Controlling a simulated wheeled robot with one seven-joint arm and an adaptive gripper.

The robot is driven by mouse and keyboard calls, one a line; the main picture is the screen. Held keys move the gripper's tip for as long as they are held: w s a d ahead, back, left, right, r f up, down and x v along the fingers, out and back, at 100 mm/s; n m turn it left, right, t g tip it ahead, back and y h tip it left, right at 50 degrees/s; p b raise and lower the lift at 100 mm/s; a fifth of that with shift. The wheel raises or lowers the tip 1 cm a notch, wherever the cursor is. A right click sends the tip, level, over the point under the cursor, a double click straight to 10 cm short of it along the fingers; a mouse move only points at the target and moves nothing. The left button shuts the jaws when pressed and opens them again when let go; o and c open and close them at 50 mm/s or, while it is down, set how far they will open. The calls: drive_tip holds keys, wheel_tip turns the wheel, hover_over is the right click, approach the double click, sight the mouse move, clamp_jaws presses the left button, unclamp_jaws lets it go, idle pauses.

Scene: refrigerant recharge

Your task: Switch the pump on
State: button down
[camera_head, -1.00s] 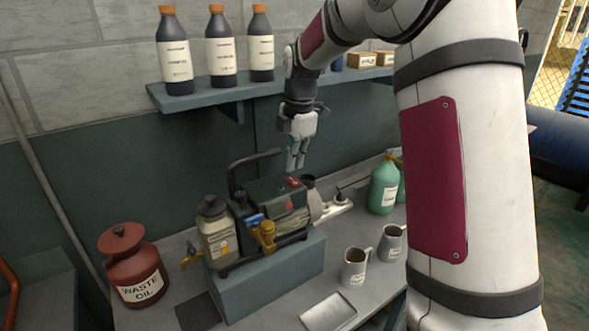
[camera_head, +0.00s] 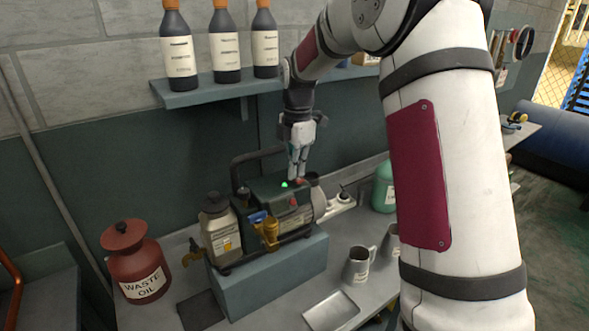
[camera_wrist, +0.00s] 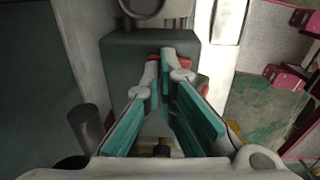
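The pump (camera_head: 262,190), a dark green unit with a black handle, stands on a grey-blue block on the bench. A small green light (camera_head: 285,184) glows on its top. A red switch (camera_head: 300,182) sits beside the light, right at my fingertips. My gripper (camera_head: 298,175) points straight down onto the pump's top, its fingers together with nothing seen between them. In the wrist view, the fingertips of my gripper (camera_wrist: 162,60) meet over the pump's top (camera_wrist: 125,60), with bits of red at the tips. The fingers partly hide the switch, so its tilt and exact contact are unclear.
A red waste oil can (camera_head: 135,268) stands left of the pump. A metal mug (camera_head: 358,266) and a shallow tray (camera_head: 331,311) lie in front right. A green bottle (camera_head: 382,190) is to the right. A shelf (camera_head: 195,98) with dark bottles hangs behind.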

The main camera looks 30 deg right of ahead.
drive_tip(key=shift+s+f, duration=0.2)
drive_tip(key=shift+s, duration=0.05)
drive_tip(key=shift+s+d+p, duration=0.1)
drive_tip(key=shift+s+p, duration=0.6)
drive_tip(key=shift+s, duration=0.15)
